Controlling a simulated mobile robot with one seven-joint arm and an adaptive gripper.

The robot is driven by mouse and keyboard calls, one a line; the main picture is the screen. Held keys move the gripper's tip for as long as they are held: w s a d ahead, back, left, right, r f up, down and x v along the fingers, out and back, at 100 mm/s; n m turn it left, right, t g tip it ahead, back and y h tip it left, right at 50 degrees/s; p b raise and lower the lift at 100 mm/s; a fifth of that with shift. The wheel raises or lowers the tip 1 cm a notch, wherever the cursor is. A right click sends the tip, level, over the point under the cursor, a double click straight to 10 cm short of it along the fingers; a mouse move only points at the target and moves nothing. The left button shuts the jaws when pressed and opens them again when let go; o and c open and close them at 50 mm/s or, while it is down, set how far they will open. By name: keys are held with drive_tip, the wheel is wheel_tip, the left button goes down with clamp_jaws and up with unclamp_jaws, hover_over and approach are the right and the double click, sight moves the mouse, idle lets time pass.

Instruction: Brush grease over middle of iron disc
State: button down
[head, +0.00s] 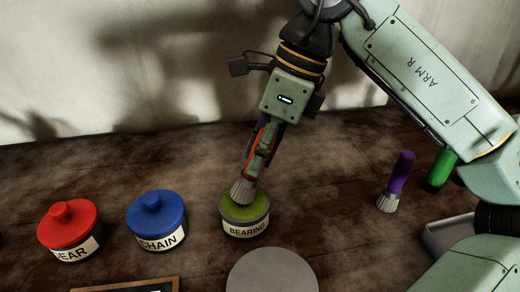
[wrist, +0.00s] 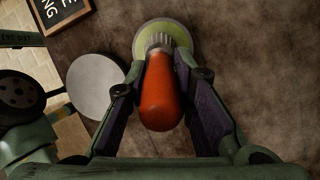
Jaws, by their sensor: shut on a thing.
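My gripper (head: 258,150) is shut on the red-orange handle of a brush (wrist: 160,97). The brush's grey bristles (head: 243,190) point down at the open tin labelled BEARING (head: 245,228), which holds green-yellow grease (head: 262,204). The bristle tips look to be at or in the grease; exact contact is hard to tell. The tin also shows in the wrist view (wrist: 143,48), beyond the brush. The grey iron disc (head: 272,275) lies in front of the tin, partly cut off by the head view's lower edge.
A red lidded tin (head: 68,232) and a blue lidded tin labelled CHAIN (head: 157,222) stand to the left. A purple brush (head: 397,180) and a green-handled one (head: 440,168) stand at right, near a grey tray (head: 436,241). A framed dark sign (wrist: 68,12) lies at front left.

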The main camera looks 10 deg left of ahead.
sight(260, 133)
drive_tip(key=shift+f+b, duration=0.45)
drive_tip(key=shift+f, duration=0.1)
idle(1.9)
drive_tip(key=shift+r+p, duration=2.8)
drive_tip(key=shift+r, duration=0.8)
drive_tip(key=shift+f+b, duration=0.65)
drive_tip(key=shift+b, duration=0.05)
